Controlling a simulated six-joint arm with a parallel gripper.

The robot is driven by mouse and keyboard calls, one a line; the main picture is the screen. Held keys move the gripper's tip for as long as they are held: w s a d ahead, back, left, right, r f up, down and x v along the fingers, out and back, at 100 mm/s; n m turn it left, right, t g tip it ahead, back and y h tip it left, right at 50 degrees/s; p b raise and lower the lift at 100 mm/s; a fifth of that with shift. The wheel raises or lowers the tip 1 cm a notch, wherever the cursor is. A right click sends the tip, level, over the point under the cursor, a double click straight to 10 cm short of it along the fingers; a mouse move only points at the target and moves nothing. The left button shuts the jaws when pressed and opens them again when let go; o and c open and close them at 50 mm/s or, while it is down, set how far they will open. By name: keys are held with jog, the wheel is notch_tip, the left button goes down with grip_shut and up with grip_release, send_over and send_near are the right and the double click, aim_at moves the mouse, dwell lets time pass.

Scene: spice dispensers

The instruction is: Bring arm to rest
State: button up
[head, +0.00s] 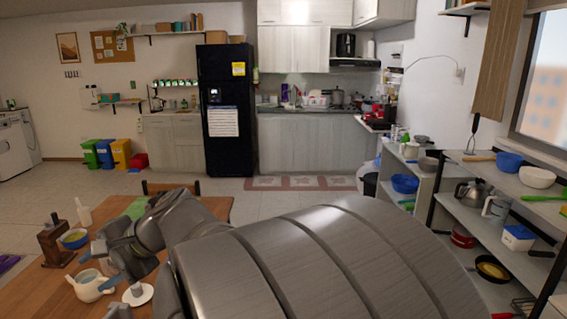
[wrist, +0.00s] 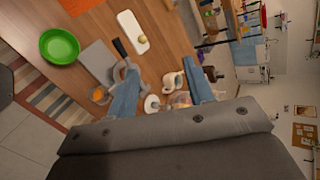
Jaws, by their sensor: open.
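My gripper (head: 97,265) is over the wooden table at the lower left of the head view. In the wrist view my gripper (wrist: 158,68) shows two blue-grey fingers spread apart, with nothing held between them. A white pot with a handle (head: 88,287) stands on the table just below the fingers. It also shows in the wrist view (wrist: 171,83), beyond the gap between the fingers. A white round piece with a knob (head: 138,295) is next to it. My large grey arm link hides much of the table in the head view.
A wooden block (head: 54,246) and a bowl (head: 73,240) stand at the table's left. The wrist view shows a green bowl (wrist: 59,45), a grey board (wrist: 97,62) and a white board (wrist: 132,30). Loaded shelves (head: 465,160) stand at right. The floor behind the table is mostly clear.

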notch_tip(320, 180, down, 14)
jog(key=x, duration=1.7)
jog(key=shift+a, duration=0.15)
jog(key=shift+w, duration=0.1)
